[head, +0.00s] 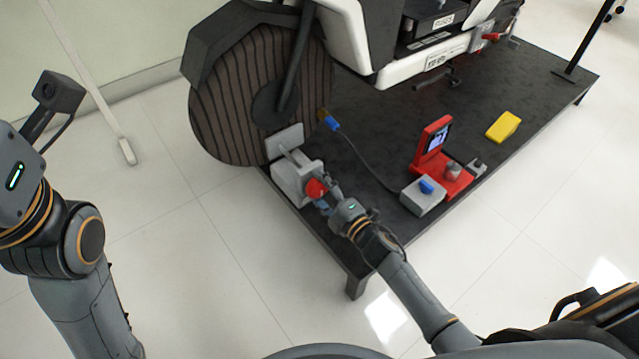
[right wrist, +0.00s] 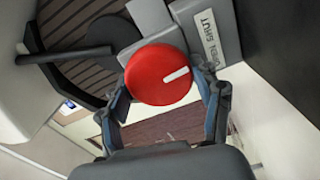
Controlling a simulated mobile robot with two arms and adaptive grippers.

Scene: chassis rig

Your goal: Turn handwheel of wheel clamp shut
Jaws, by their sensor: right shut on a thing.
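The wheel clamp (head: 292,182) is a light grey block with an upright plate, at the near left corner of the black platform, beside the big ribbed wheel (head: 222,110). Its handwheel (head: 316,188) is a red knob on the side facing me. My right gripper (head: 324,205) is shut on the handwheel, one finger on each side. The left gripper is not in view; only my left arm shows.
The black platform (head: 370,150) carries a red stand with a screen (head: 432,150), a grey box with a blue knob (head: 424,195) and a yellow wedge (head: 503,126). A dark cable with a blue plug (head: 331,124) lies across it.

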